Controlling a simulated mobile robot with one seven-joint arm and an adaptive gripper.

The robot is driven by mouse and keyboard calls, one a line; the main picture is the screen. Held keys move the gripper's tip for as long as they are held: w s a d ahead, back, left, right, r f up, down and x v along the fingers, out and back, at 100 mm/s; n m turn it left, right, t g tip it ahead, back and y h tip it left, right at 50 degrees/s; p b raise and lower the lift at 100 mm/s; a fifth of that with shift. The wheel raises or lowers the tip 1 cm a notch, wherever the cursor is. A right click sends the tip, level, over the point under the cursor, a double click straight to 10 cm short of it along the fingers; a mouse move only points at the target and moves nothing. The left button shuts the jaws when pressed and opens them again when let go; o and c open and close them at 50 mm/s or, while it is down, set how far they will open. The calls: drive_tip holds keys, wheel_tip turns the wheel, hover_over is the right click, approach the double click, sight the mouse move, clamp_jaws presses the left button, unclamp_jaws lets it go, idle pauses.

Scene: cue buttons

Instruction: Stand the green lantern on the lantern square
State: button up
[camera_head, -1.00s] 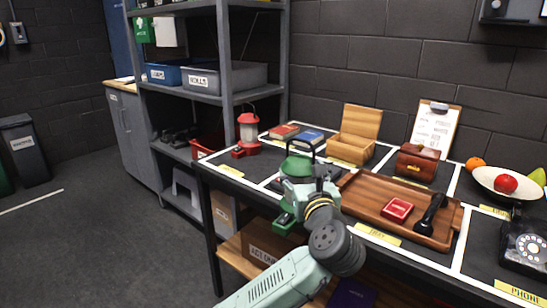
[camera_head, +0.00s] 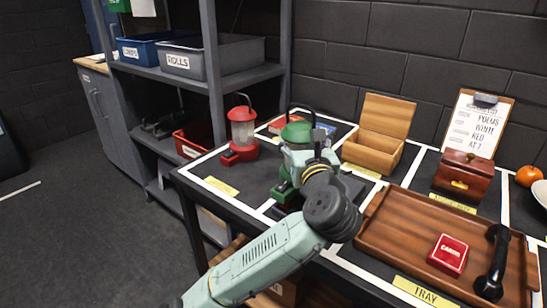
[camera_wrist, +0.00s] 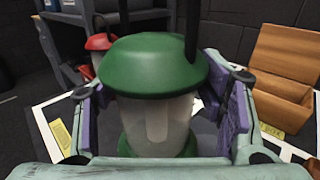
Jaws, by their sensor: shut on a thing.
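The green lantern (camera_wrist: 155,70) has a green cap, a clear body and a green base. In the wrist view it stands upright between the purple pads of my gripper (camera_wrist: 165,118), which is shut on it. In the head view the green lantern (camera_head: 297,131) is partly hidden behind my gripper (camera_head: 305,158), and its green base shows low on the left. I cannot tell if the base touches the table. A red lantern (camera_head: 241,133) stands on a white-outlined square at the table's left end, left of my gripper. That square's yellow label (camera_head: 221,187) is too small to read.
A wooden box (camera_head: 374,148) with its lid up stands right of my gripper. Books (camera_head: 281,124) lie behind the green lantern. A shelf rack (camera_head: 215,60) stands at the left.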

drive_tip(key=w+a+f+p, duration=0.2)
drive_tip(key=w, duration=0.6)
drive_tip(key=w+a+f+p, duration=0.2)
drive_tip(key=w+p, duration=0.1)
drive_tip(key=w, duration=0.5)
drive_tip(key=shift+a+f, duration=0.3)
drive_tip(key=shift+f, duration=0.1)
drive_tip(key=o, duration=2)
drive_tip(key=shift+f, duration=0.1)
drive_tip(key=s+b, duration=0.1)
drive_tip(key=s, duration=0.3)
drive_tip(key=s+d+b, duration=0.1)
drive_tip(key=s, duration=0.3)
drive_tip(key=s+b, duration=0.1)
drive_tip(key=s, duration=0.2)
drive_tip(key=shift+s+d, duration=0.25)
drive_tip(key=shift+s, duration=0.15)
